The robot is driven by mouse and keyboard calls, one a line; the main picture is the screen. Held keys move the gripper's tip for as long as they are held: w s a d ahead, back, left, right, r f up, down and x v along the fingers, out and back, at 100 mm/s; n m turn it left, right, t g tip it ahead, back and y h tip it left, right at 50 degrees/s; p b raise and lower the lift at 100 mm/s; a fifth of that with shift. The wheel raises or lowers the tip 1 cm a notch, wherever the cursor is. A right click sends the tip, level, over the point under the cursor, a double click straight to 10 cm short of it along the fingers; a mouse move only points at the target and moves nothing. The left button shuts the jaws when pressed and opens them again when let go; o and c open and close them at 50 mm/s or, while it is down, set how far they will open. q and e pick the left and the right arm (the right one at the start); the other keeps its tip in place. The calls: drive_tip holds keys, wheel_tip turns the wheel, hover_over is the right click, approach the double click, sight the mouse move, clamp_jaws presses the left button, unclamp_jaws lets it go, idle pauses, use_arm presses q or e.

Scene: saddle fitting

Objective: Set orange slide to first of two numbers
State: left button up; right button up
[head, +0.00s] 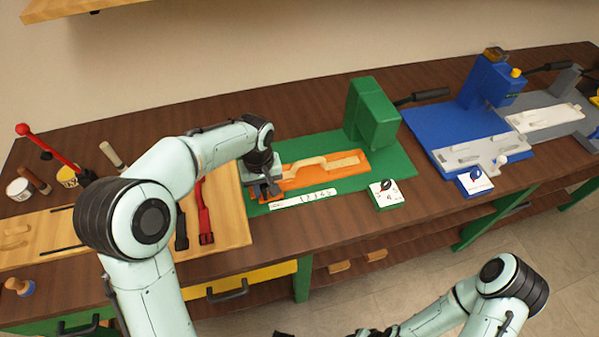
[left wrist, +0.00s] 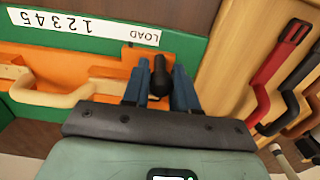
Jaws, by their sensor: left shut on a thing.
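The orange slide (head: 310,170) lies on the green fixture base (head: 400,160), with a tan, bent strap piece (head: 320,163) on it. My left gripper (head: 265,188) is at the slide's left end, shut on its dark upright knob (left wrist: 159,75). In the left wrist view the knob stands between the two blue-grey fingers. The white number strip (head: 303,198) runs along the front of the slide. In the left wrist view it reads LOAD and 1 to 5, and the knob is beside LOAD. My right gripper is mostly cut off at the bottom edge of the head view.
A small card with a dark dial (head: 387,192) stands front right of the slide; its figures are too small to read. A green press block (head: 372,112) rises behind. A blue fixture (head: 470,140) stands right. Red and black straps (head: 204,210) lie on the wooden board left.

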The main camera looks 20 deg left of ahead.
use_arm(q)
drive_tip(key=shift+w+d+p, duration=0.2)
drive_tip(key=shift+w+d, duration=0.15)
drive_tip(key=shift+d, duration=0.25)
drive_tip(key=shift+w+d+p, duration=0.15)
drive_tip(key=shift+w+d, duration=0.2)
drive_tip(key=shift+d, duration=0.25)
drive_tip(key=shift+w+d+p, duration=0.35)
drive_tip(key=shift+w+d, duration=0.15)
drive_tip(key=shift+d, duration=0.25)
drive_tip(key=shift+w+d+p, duration=0.3)
drive_tip(key=shift+w+d, duration=0.15)
drive_tip(key=shift+d, duration=0.3)
drive_tip(key=shift+w+d+p, duration=0.35)
drive_tip(key=shift+w+d, duration=0.15)
drive_tip(key=shift+d, duration=0.25)
use_arm(e)
drive_tip(key=shift+w+r, duration=0.65)
drive_tip(key=shift+r, duration=0.25)
drive_tip(key=shift+w+r, duration=0.6)
drive_tip(key=shift+r, duration=0.25)
use_arm(q)
drive_tip(key=shift+s+a, duration=0.2)
drive_tip(key=shift+a, duration=0.2)
use_arm(e)
drive_tip(key=shift+s+f, duration=0.1)
drive_tip(key=shift+f, duration=0.05)
use_arm(q)
drive_tip(key=o, duration=0.8)
